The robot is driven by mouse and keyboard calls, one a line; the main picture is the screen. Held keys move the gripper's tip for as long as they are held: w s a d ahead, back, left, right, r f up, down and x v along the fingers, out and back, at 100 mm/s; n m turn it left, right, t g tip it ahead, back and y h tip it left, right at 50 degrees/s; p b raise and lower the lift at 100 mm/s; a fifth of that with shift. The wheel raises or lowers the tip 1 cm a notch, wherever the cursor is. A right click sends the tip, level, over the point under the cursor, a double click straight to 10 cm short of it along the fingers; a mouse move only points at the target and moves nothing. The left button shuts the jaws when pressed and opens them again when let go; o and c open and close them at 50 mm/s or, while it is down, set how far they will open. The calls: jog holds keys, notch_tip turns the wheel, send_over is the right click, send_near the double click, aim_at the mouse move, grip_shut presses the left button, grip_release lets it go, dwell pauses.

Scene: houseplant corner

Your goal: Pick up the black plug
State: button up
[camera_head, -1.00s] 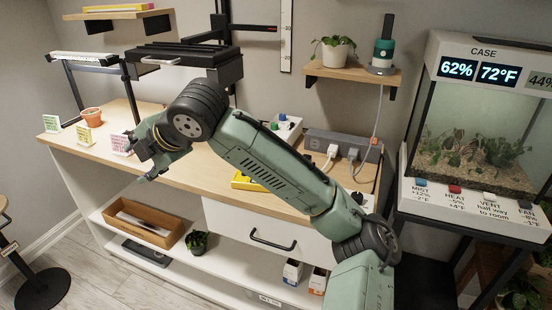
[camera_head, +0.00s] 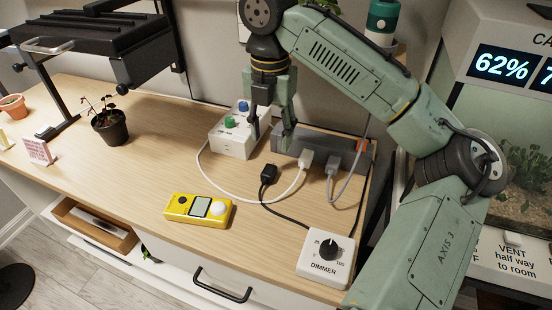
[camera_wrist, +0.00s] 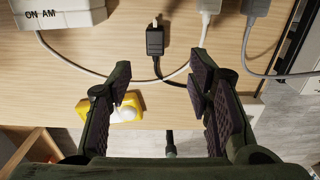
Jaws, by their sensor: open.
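The black plug (camera_head: 268,174) lies loose on the wooden worktop (camera_head: 150,165), in front of the grey power strip (camera_head: 318,148). Its black cord runs toward the dimmer box (camera_head: 326,258). In the wrist view the plug (camera_wrist: 155,40) lies at the top centre with its metal prongs pointing up, beyond the fingertips. My gripper (camera_head: 270,140) is open and empty, fingers pointing down, above the worktop near the white box and the power strip. In the wrist view my gripper (camera_wrist: 162,85) has its two fingers wide apart, with the plug's cord between and beyond them.
A white plug (camera_head: 305,160) and a grey plug (camera_head: 333,166) sit in the strip, close to the black plug. A white box (camera_head: 234,132) with coloured knobs stands left of it. A yellow meter (camera_head: 198,209) lies in front. A potted plant (camera_head: 109,126) stands farther left.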

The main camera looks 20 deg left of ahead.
send_over(268, 171)
jog(key=f, duration=0.5)
jog(key=shift+d+f, duration=0.15)
jog(key=shift+d, duration=0.2)
jog(key=shift+a+f+p, duration=0.15)
jog(key=shift+f+p, duration=0.3)
jog(key=shift+f, duration=0.9)
jog(key=shift+a+f+p, duration=0.15)
jog(key=shift+f+p, duration=0.3)
jog(key=shift+f, duration=0.85)
jog(key=shift+c, duration=0.6)
grip_shut()
